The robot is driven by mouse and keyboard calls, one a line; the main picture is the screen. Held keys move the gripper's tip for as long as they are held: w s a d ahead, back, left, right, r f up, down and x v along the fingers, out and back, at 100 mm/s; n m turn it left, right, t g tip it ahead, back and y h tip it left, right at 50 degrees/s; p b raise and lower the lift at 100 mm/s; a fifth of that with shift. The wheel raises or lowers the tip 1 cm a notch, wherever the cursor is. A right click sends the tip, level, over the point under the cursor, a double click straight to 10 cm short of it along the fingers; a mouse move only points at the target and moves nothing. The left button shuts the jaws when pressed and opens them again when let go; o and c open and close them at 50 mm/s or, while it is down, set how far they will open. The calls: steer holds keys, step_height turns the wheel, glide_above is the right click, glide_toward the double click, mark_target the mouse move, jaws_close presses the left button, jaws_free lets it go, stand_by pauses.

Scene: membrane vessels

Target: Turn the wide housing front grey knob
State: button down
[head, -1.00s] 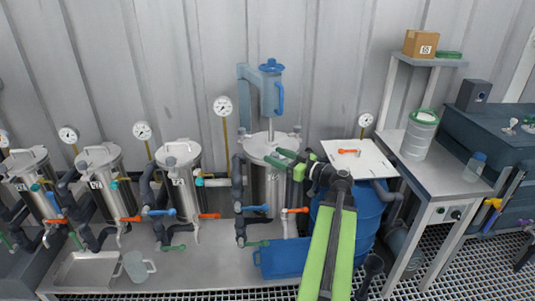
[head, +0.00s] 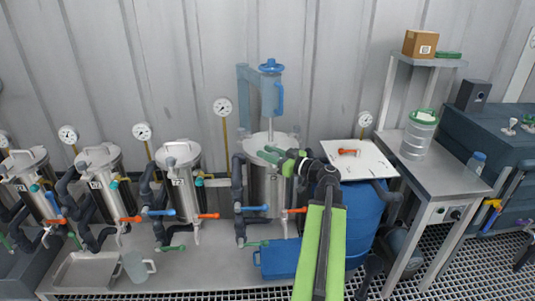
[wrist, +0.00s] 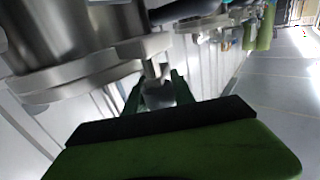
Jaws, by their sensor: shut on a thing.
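The gripper is shut on this knob. In the head view the fingers and arm hide the knob. How far it is turned cannot be told.
Narrower steel housings (head: 180,185) with gauges and coloured valve handles stand to the left. A blue barrel (head: 362,215) with a white lid board (head: 357,160) is at the right, beside a steel table (head: 440,170). A clear jug (head: 137,267) stands at the front left.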

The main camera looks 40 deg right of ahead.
steer(key=shift+n+y, duration=0.3)
steer(key=shift+y, duration=0.1)
steer(key=n+y, duration=0.1)
steer(key=n+g+y, duration=0.1)
steer(key=y, duration=0.1)
steer(key=shift+a+y, duration=0.2)
steer(key=shift+y, duration=0.1)
steer(key=shift+s+a+n+g+y, duration=0.15)
steer(key=shift+a+n+g+y, duration=0.1)
steer(key=shift+n+g+y, duration=0.6)
steer(key=shift+s+a+n+g+y, duration=0.2)
steer(key=shift+n+g+y, duration=0.35)
steer(key=shift+n+y, duration=0.6)
steer(key=shift+a+y, duration=0.1)
steer(key=shift+y, duration=0.2)
steer(key=c, duration=1.1)
jaws_free()
steer(key=shift+o, duration=0.2)
steer(key=v, duration=1.7)
steer(key=shift+s, duration=0.15)
